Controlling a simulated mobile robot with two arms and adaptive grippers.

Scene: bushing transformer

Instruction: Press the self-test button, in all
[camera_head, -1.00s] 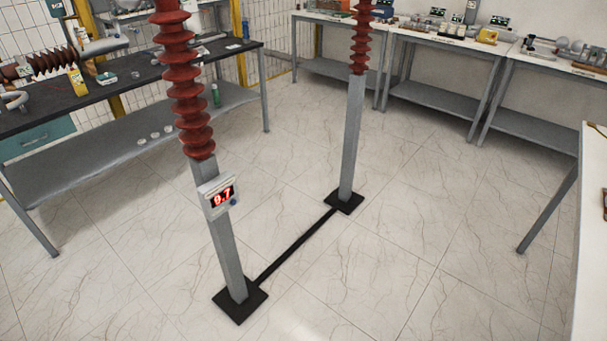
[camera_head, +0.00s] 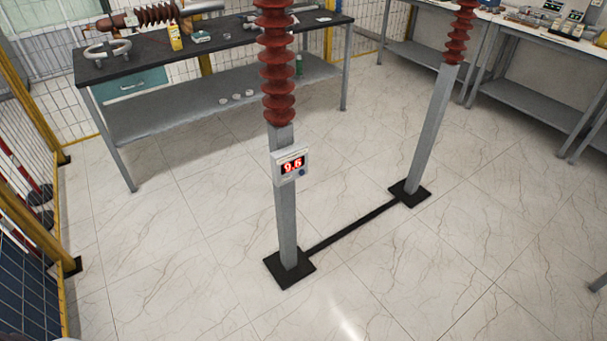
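A small white box with a red digital display (camera_head: 290,164) is mounted on the near grey post (camera_head: 286,215), below its red ribbed insulator (camera_head: 276,75). The display seems to read 9.6. A small round blue button (camera_head: 302,173) sits at the lower right of the box face. It is the only button I can make out on the box. Neither of my grippers shows in the head view.
A second post (camera_head: 432,130) with a red insulator stands behind right, joined by a black floor bar (camera_head: 352,228). A dark workbench (camera_head: 230,45) is at the back, and fence panels (camera_head: 30,230) stand at left. The tiled floor in front is clear.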

